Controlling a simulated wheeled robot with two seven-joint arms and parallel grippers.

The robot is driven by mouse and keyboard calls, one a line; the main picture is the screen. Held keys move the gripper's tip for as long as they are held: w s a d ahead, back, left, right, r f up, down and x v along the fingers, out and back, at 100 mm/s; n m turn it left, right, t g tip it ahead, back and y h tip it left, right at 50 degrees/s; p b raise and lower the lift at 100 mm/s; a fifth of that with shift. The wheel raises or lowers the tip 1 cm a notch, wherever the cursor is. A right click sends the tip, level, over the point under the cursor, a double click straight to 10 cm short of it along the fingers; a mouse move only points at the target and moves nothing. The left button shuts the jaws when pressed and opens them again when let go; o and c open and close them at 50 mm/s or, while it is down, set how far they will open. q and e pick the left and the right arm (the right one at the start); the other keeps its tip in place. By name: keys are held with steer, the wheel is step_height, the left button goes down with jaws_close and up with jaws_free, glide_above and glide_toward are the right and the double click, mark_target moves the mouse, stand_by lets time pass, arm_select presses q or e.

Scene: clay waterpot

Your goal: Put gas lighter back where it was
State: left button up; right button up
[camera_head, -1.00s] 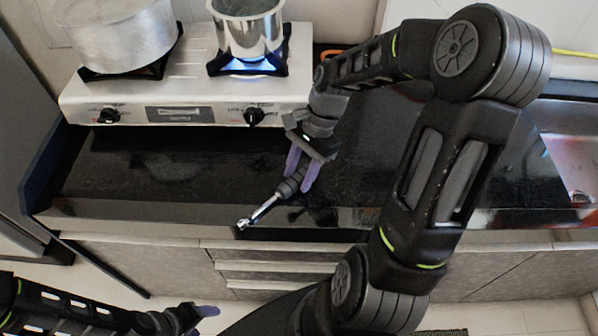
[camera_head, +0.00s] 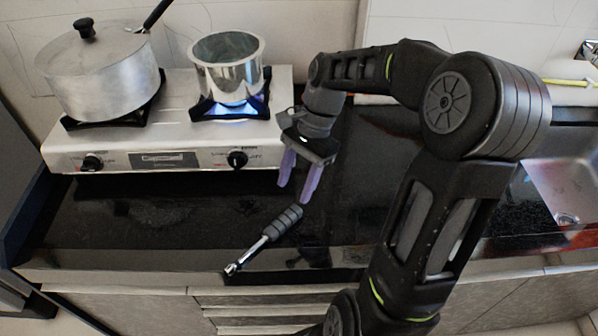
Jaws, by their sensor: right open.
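The gas lighter (camera_head: 271,236) has a black ribbed handle and a silver metal tip. It lies diagonally on the black countertop (camera_head: 130,222), with its tip at the front edge and its handle pointing up and right. My right gripper (camera_head: 296,192), with purple fingers, is open and empty just above the handle end, apart from it. My left gripper does not show now.
A white gas stove (camera_head: 200,145) stands behind, with a lidded pot (camera_head: 100,75) on the left burner and a steel pot (camera_head: 228,75) over a blue flame on the right one. A sink (camera_head: 565,185) lies at the right. The counter left of the lighter is clear.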

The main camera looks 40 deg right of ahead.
steer(key=shift+v, duration=1.4)
